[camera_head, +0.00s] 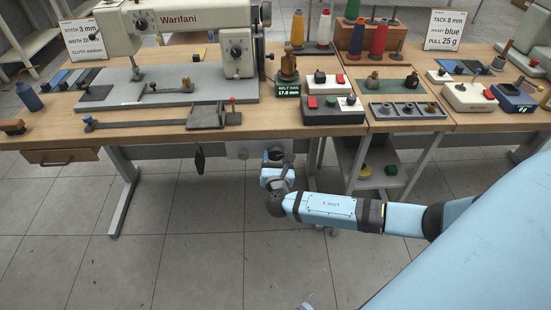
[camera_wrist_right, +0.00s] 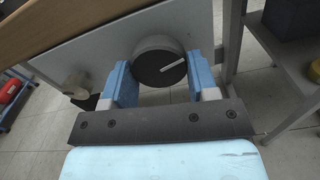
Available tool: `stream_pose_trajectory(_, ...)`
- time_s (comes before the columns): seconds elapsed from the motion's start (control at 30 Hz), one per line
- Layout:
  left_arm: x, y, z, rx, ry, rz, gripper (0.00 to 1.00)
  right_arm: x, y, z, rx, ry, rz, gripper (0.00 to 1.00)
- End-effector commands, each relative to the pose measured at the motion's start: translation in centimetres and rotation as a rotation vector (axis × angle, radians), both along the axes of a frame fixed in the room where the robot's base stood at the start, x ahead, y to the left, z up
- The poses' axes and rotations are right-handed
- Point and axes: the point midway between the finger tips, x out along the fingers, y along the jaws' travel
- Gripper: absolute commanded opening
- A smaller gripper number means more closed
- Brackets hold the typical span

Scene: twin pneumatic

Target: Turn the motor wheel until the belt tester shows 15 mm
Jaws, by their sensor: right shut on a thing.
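The motor wheel (camera_wrist_right: 160,67) is a dark round knob with a pale line on its face. It sits on a grey panel under the sewing table, and in the head view (camera_head: 276,153) it is partly covered by my gripper. My right gripper (camera_wrist_right: 160,85) has its blue fingers on either side of the wheel and is shut on it. In the head view the right gripper (camera_head: 277,173) reaches below the table edge. The belt tester (camera_head: 287,90) stands on the table above, its green display reading about 17.0 mm in small digits.
The sewing machine (camera_head: 190,22) stands on the wooden table (camera_head: 60,120). A table leg (camera_wrist_right: 234,45) is close right of the wheel. The floor in front is clear.

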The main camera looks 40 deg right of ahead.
Motion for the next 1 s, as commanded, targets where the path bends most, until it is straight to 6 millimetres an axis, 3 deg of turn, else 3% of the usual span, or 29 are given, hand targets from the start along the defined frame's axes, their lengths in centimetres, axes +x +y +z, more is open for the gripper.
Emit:
stream_pose_trajectory(0.37,0.02,-0.04,-0.45,-0.004,-0.002,0.0,0.58,-0.02,0.08,-0.14,0.13,-0.079,-0.001,0.3)
stream_pose_trajectory(1.0,0.19,-0.68,-0.66,-0.045,-0.041,-0.01,0.58,0.1,0.28,-0.16,0.606,-0.372,-0.002,0.3)
